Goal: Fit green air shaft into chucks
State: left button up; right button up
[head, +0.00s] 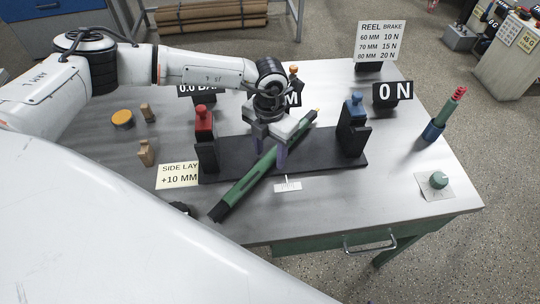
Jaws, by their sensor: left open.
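The green air shaft (243,186) lies diagonally across the dark base plate (325,160), from the front left to the back right. Its black near end reaches past the plate's front edge. One black chuck with a red top (205,140) stands at the plate's left end. The other chuck, with a blue top (352,126), stands at the right end. The shaft is in neither chuck. My left gripper (270,152) is open, pointing down over the shaft's middle, with its fingers on either side of it. Contact cannot be told. My right gripper is not in view.
A "0 N" display (392,95) and a reel brake sign (381,42) stand behind the right chuck. A red and green tool in a blue holder (433,131) and a green knob (438,180) are at right. Wooden pieces (146,153) stand at left.

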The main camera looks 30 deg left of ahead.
pick_arm(q)
jog(key=shift+f, duration=0.45)
jog(key=shift+c, duration=0.3)
grip_shut()
jog(key=shift+w+r, duration=0.1)
